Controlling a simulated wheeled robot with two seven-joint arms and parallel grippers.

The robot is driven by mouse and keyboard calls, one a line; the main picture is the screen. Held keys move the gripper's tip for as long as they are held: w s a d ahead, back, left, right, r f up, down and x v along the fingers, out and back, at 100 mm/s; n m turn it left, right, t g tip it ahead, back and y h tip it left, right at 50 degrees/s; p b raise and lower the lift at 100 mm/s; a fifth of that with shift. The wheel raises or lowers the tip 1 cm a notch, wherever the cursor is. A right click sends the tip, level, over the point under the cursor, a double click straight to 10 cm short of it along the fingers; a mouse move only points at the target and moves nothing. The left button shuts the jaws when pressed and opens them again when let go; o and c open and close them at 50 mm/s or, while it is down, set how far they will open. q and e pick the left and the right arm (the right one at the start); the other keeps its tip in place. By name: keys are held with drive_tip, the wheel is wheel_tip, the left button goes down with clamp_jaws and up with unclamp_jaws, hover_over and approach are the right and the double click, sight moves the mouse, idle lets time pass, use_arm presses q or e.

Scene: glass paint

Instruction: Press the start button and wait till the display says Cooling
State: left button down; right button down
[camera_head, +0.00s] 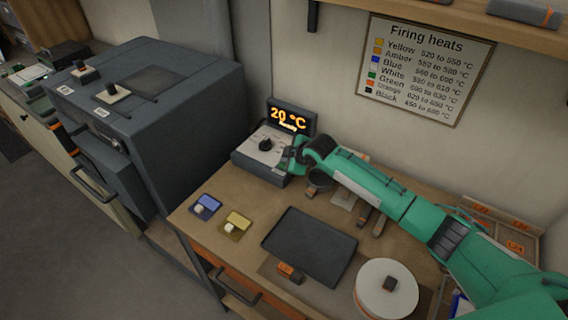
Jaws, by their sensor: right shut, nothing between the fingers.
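A control box (258,155) with a black dial (265,145) stands at the back of the wooden bench. The display (291,117) behind it reads "20 °C" with a smaller word below that looks like "Ready". My right gripper (289,160) is shut and empty at the right side of the control box; the arm comes in from the right. I cannot tell whether the gripper touches the box. The start button cannot be made out; the gripper may hide it. My left gripper is not in view.
A large grey kiln (150,95) stands left of the bench. A dark tray (310,243), a blue tile (206,206), a yellow tile (236,223) and a round white disc (387,287) lie on the bench. A "Firing heats" chart (424,68) hangs on the wall.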

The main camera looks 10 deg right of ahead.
drive_tip(key=shift+f, duration=0.25)
drive_tip(key=shift+r, duration=0.1)
idle(0.4)
drive_tip(key=shift+r+p, duration=0.75)
drive_tip(key=shift+r, duration=0.05)
wheel_tip(320, 180, up, 5)
drive_tip(key=p, duration=0.4)
idle(0.7)
